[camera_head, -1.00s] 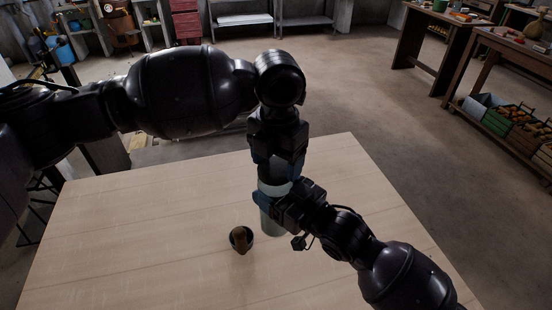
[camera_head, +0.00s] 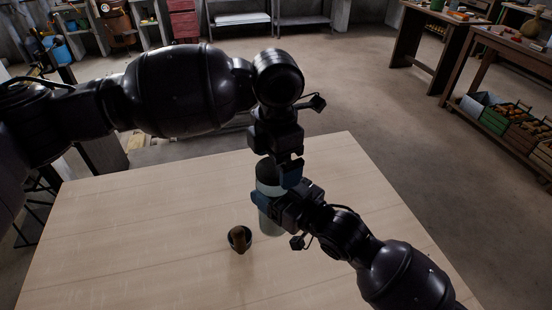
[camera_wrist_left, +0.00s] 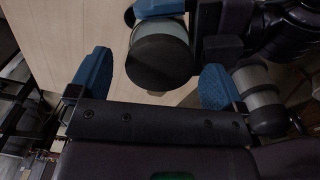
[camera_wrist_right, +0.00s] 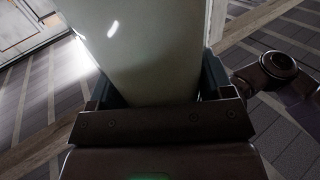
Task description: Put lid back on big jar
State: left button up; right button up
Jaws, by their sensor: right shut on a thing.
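The big jar (camera_head: 271,224) is a pale grey-green cylinder standing upright on the table. Its dark round lid (camera_head: 267,173) sits at the top of the jar, above a pale band, and looks level; whether it is fully seated cannot be told. My right gripper (camera_head: 268,203) is shut around the jar's upper body, and the pale jar wall (camera_wrist_right: 150,50) fills the right wrist view between its fingers. My left gripper (camera_head: 279,168) is above and beside the lid, open. In the left wrist view the dark lid (camera_wrist_left: 160,62) shows between its spread blue fingers, apart from both.
A small dark cup (camera_head: 240,238) with a brown inside stands on the wooden table (camera_head: 130,235), left of the jar. The table's left side is clear. Workbenches (camera_head: 440,45) and shelves stand well behind.

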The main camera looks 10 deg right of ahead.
pick_arm(q)
jog(key=shift+r, duration=2.25)
jog(key=shift+c, duration=0.3)
